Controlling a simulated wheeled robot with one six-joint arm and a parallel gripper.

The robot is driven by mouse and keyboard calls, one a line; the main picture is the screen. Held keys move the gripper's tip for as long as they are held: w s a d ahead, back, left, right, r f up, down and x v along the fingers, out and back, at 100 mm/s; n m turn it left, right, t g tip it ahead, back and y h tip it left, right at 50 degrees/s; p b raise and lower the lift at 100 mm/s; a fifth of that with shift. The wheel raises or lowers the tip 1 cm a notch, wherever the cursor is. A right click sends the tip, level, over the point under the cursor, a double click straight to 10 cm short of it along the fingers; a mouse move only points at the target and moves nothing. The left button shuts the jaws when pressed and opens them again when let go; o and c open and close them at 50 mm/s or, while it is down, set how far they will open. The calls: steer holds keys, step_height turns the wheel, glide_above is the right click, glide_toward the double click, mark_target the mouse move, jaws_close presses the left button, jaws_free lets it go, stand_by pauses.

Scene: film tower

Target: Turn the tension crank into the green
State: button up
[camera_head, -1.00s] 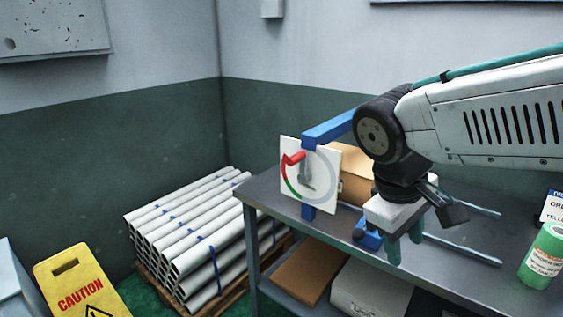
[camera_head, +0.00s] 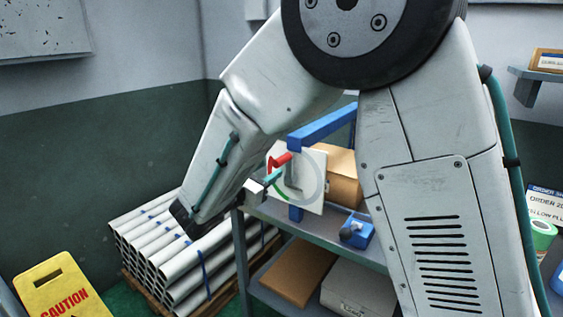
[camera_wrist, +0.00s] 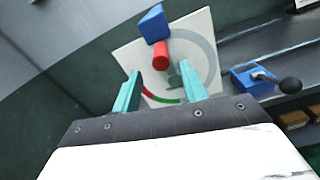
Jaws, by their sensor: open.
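The tension crank has a red handle (camera_head: 279,160) in front of a white dial plate (camera_head: 312,168) on a blue frame (camera_head: 322,128). In the wrist view the red handle (camera_wrist: 161,56) stands above and between my gripper's teal fingers (camera_wrist: 159,95), which are apart with nothing between them. The plate (camera_wrist: 205,30) has a grey ring, with a red arc (camera_wrist: 150,98) and a green arc (camera_wrist: 188,95) at its lower edge. A grey pointer (camera_wrist: 177,72) is partly hidden. In the head view my gripper (camera_head: 272,177) is just below the handle; whether they touch is unclear.
The plate stands at the left end of a grey metal table (camera_head: 335,235). A blue block with a black knob (camera_head: 357,232) lies right of it, and a cardboard box (camera_head: 343,175) is behind. Stacked pipes (camera_head: 165,235) and a yellow caution sign (camera_head: 60,290) stand on the left floor.

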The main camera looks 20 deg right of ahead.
mark_target(275, 165)
steer(key=x, duration=0.7)
steer(key=shift+d, duration=0.1)
jaws_close()
